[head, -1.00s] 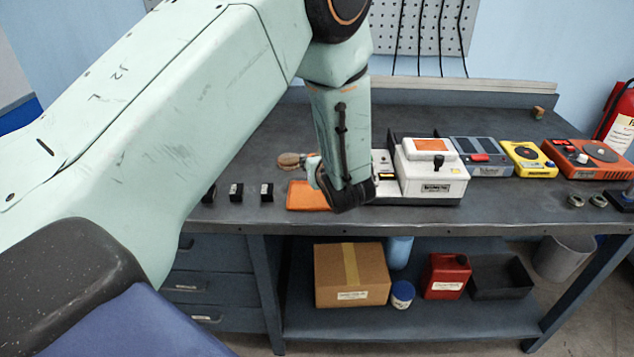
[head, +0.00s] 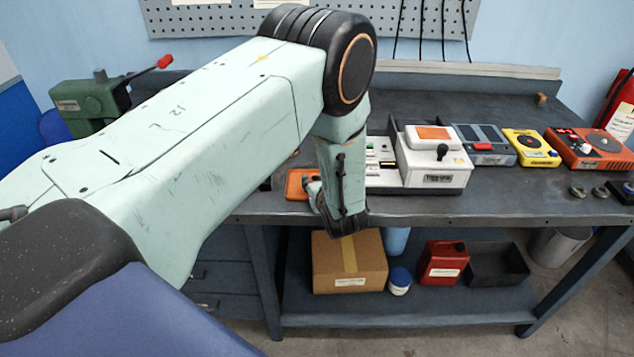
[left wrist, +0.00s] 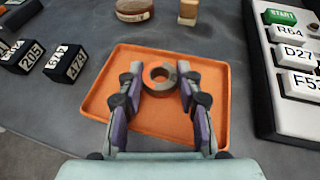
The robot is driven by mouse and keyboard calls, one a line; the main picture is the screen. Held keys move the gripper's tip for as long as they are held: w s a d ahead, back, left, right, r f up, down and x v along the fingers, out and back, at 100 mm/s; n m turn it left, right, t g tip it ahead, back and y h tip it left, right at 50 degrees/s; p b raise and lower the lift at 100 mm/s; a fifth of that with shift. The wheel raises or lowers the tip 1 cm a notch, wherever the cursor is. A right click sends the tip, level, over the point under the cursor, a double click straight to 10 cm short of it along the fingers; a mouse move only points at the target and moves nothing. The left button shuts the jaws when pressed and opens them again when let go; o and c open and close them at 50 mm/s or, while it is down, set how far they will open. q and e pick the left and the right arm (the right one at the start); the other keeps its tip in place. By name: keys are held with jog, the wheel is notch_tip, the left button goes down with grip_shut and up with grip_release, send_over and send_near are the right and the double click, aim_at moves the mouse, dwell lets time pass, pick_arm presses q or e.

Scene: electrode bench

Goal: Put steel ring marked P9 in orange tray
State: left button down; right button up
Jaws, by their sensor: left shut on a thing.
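My left gripper (left wrist: 160,78) is shut on a steel ring (left wrist: 160,92), with one finger on each side of it. The ring is grey with a reddish tint on its left part, and no marking on it can be read. In the left wrist view the ring is above the middle of the orange tray (left wrist: 110,85); whether it touches the floor of the tray cannot be told. In the head view the tray (head: 297,184) is partly behind my left gripper (head: 318,198), and the ring is hidden. My right gripper is not in view.
A white keyed machine (head: 435,176) stands right of the tray. Black numbered cubes (left wrist: 66,63) lie to its left, a round brown object (left wrist: 134,9) and a small tan block (left wrist: 188,12) beyond. Two dark rings (head: 578,191) lie at the bench's far right.

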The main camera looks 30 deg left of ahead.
pick_arm(q)
jog(key=shift+v, duration=0.75)
jog(key=shift+d, duration=0.15)
jog(key=shift+w+f, duration=0.1)
jog(key=shift+f, duration=0.1)
jog(key=c, duration=1.1)
grip_release()
jog(key=shift+w+a+f, duration=0.15)
jog(key=shift+a+f, duration=0.15)
jog(key=shift+a, duration=0.15)
jog(key=shift+c, duration=0.2)
jog(key=shift+o, duration=1.2)
jog(key=shift+d, duration=0.15)
jog(key=shift+d+r, duration=0.15)
jog(key=shift+r, duration=0.05)
jog(key=shift+a+r, duration=0.15)
jog(key=shift+a, duration=0.1)
jog(key=p+v, duration=0.6)
jog(key=v, duration=0.6)
jog(key=shift+d, duration=0.2)
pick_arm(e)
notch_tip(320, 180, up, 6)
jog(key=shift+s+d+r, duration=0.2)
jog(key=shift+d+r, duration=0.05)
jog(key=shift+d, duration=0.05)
